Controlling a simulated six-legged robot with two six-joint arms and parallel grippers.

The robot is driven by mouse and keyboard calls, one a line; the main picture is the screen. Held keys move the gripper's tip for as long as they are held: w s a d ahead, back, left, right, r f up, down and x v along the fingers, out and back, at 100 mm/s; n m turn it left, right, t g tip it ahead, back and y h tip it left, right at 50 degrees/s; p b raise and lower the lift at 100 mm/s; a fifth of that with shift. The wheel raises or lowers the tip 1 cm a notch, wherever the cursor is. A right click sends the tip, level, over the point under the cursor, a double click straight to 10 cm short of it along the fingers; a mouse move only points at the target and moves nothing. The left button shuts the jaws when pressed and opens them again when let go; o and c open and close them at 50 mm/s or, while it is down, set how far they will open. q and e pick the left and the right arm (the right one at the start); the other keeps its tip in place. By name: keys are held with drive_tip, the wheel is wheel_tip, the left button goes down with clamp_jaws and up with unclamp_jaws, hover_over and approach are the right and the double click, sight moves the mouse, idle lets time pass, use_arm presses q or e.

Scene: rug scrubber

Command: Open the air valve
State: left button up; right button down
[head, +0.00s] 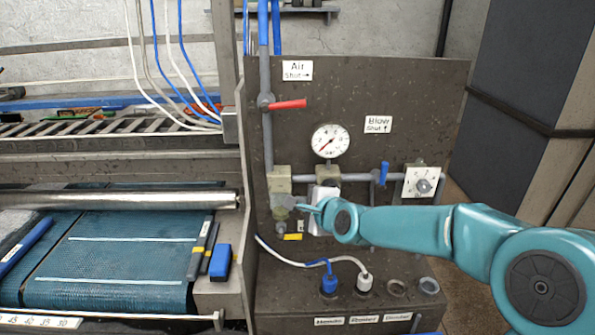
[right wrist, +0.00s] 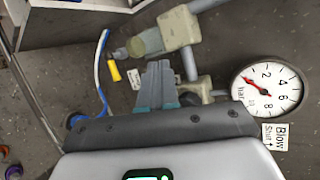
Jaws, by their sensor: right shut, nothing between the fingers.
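The air valve's red lever (head: 288,104) sticks out to the right from the grey vertical pipe (head: 267,140) in the head view. It lies nearly level, the way the arrow on the "Air Shut" label (head: 297,70) above it points. My right gripper (head: 285,204) is well below the lever, in front of the pale fitting at the pipe's lower end, and does not touch the lever. Its fingers (right wrist: 158,86) are together and empty in the right wrist view. The red lever is outside the right wrist view. My left gripper is in neither view.
A pressure gauge (head: 330,141) sits right of the pipe. A blue lever (head: 384,173) stands upright near the "Blow Shut" label (head: 378,124). A dial (head: 423,185) is farther right. Hoses and sockets lie below. The panel (head: 420,90) around the red lever is mostly bare.

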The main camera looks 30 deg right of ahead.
sight(284, 105)
wheel_tip(284, 105, up, 9)
drive_tip(key=s+d+m+t+h+b, duration=0.2)
drive_tip(key=m+t+h+b, duration=0.75)
drive_tip(key=m, duration=0.85)
drive_tip(key=a+f+b, duration=0.2)
drive_tip(key=a+b, duration=0.2)
drive_tip(key=a+r+p+x, duration=0.1)
drive_tip(key=p+x, duration=0.6)
drive_tip(key=x, duration=0.6)
drive_tip(key=shift+s+a+r+n+g, duration=0.2)
drive_tip(key=shift+s+r+n+g, duration=0.05)
drive_tip(key=shift+r+n+g, duration=0.15)
drive_tip(key=shift+s, duration=0.15)
